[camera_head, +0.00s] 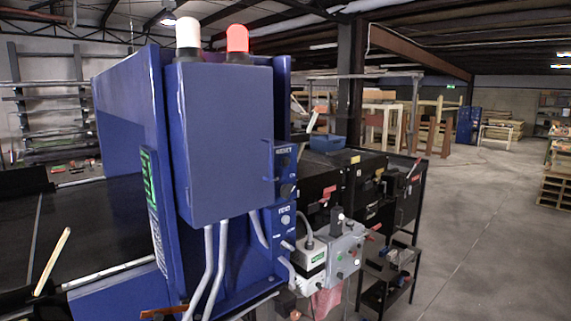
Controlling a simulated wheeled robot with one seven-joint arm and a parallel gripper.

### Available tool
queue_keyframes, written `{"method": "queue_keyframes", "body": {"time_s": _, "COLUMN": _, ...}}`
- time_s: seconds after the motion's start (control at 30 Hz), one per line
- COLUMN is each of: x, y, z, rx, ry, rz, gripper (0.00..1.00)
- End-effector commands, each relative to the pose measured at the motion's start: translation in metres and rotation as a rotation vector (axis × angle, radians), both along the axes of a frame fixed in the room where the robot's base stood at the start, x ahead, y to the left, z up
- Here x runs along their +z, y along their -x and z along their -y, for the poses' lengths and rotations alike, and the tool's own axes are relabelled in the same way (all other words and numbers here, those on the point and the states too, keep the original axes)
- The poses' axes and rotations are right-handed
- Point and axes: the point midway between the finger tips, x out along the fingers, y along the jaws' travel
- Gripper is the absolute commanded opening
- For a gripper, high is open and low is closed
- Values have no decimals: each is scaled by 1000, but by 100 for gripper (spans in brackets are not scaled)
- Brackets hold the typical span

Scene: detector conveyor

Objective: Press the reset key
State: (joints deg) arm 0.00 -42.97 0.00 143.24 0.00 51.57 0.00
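A blue control panel (279,172) is fixed to the right side of the blue detector housing (225,140). Its upper part has a small dark label that appears to read RESET, with a small dark key or switch (284,162) under it, too small to make out clearly. A dark knob (287,190) sits lower. A second blue panel (278,232) below carries a pale round button (285,220). I do not see my gripper in this view.
A white lamp (188,36) and a lit red lamp (237,40) top the housing. A dark conveyor (100,225) runs on the left with a wooden stick (52,262) on it. A grey switch box (345,250) and black rack stand right. Open floor (470,250) lies further right.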

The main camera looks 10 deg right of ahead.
Motion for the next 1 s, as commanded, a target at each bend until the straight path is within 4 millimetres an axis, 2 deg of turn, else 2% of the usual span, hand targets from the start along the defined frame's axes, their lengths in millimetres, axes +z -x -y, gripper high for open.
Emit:
{"method": "queue_keyframes", "body": {"time_s": 0.03, "x": 0, "y": 0, "z": 0, "rx": 0, "ry": 0, "rz": 0, "gripper": 74}}
{"method": "queue_keyframes", "body": {"time_s": 0.07, "x": 0, "y": 0, "z": 0, "rx": 0, "ry": 0, "rz": 0, "gripper": 69}}
{"method": "queue_keyframes", "body": {"time_s": 0.5, "x": 0, "y": 0, "z": 0, "rx": 0, "ry": 0, "rz": 0, "gripper": 2}}
{"method": "queue_keyframes", "body": {"time_s": 1.0, "x": 0, "y": 0, "z": 0, "rx": 0, "ry": 0, "rz": 0, "gripper": 0}}
